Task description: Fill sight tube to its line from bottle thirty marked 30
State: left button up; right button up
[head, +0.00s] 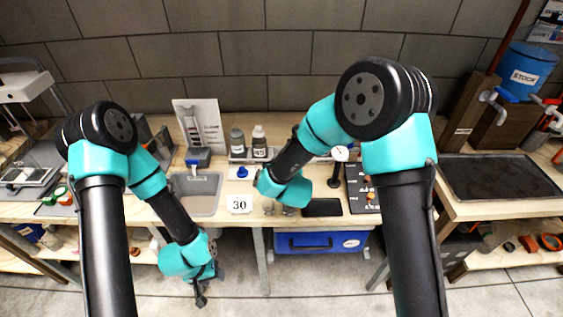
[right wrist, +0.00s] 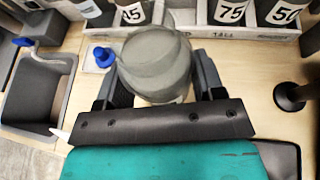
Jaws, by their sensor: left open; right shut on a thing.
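My right gripper (right wrist: 160,72) is shut on a grey, translucent round bottle (right wrist: 155,65), seen from above in the right wrist view. No number shows on it there. In the head view my right arm hides most of this bottle. A white label marked 30 (head: 239,204) shows beside my right gripper (head: 278,207), by the bench's front edge; I cannot tell whether it is on the bottle. My left gripper (head: 201,290) is open and empty, low in front of the bench, over the floor. I cannot make out the sight tube or its line.
A rack (right wrist: 225,47) behind holds bottles, including ones marked 75 (right wrist: 230,12) and 50 (right wrist: 285,12). A blue-topped piece (right wrist: 104,57) stands left of the held bottle. A grey basin (head: 197,203) lies at left. A small dial (head: 340,153) stands at right.

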jog(key=shift+r, duration=0.1)
dwell(0.4)
jog(key=s+d+r+m+h, duration=0.1)
jog(key=s+d+r, duration=0.2)
jog(key=d+r, duration=0.6)
jog(key=s+d+r+m+h, duration=0.1)
jog(key=s+d+r, duration=0.2)
jog(key=d+r, duration=0.7)
jog(key=shift+s+d+h, duration=0.25)
jog(key=shift+d+h, duration=0.15)
jog(key=shift+d, duration=0.65)
